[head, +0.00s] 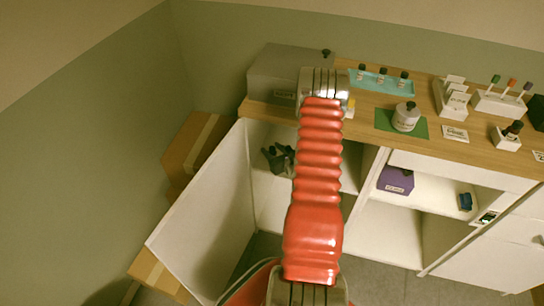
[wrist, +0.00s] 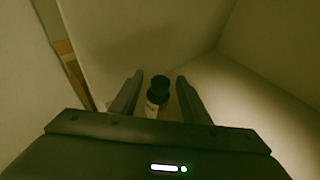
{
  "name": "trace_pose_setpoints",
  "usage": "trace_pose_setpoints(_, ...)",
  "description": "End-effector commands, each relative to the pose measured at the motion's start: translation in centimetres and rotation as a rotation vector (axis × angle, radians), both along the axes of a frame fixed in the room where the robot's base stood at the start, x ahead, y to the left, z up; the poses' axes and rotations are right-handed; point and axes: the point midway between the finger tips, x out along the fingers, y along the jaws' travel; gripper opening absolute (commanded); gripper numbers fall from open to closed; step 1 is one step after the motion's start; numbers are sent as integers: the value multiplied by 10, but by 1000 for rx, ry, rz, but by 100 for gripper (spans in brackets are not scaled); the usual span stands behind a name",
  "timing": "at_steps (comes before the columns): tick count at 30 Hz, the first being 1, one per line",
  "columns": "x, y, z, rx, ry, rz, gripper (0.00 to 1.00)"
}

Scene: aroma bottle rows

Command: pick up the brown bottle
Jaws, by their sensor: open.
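In the wrist view a small bottle (wrist: 156,96) with a black cap and a pale label stands inside a white-walled cabinet compartment. It lies between the two fingers of my gripper (wrist: 160,77), which is open. The light is dim, so I cannot tell whether the bottle is brown, and its lower part is hidden by the gripper body. I cannot tell whether a finger touches it. In the head view my dark gripper (head: 278,158) shows inside the left compartment, partly behind my red arm. I cannot make out the bottle there.
The cabinet's open white door (head: 205,215) stands at the left. Compartment walls are close around my gripper. A teal tray (head: 368,87) with three small bottles, a white jar (head: 406,117) and a grey box (head: 285,68) stand on the wooden top. A purple box (head: 396,181) sits on a shelf.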

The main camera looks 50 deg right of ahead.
Motion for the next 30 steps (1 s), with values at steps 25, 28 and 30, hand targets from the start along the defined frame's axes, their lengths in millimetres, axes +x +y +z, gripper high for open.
trace_pose_setpoints(25, -1, 0, 0, 0, 1, 0, 13)
trace_pose_setpoints(28, -1, 0, -1, 2, 3, 0, 6)
trace_pose_setpoints(30, -1, 1, -1, 2, 4, 0, 1)
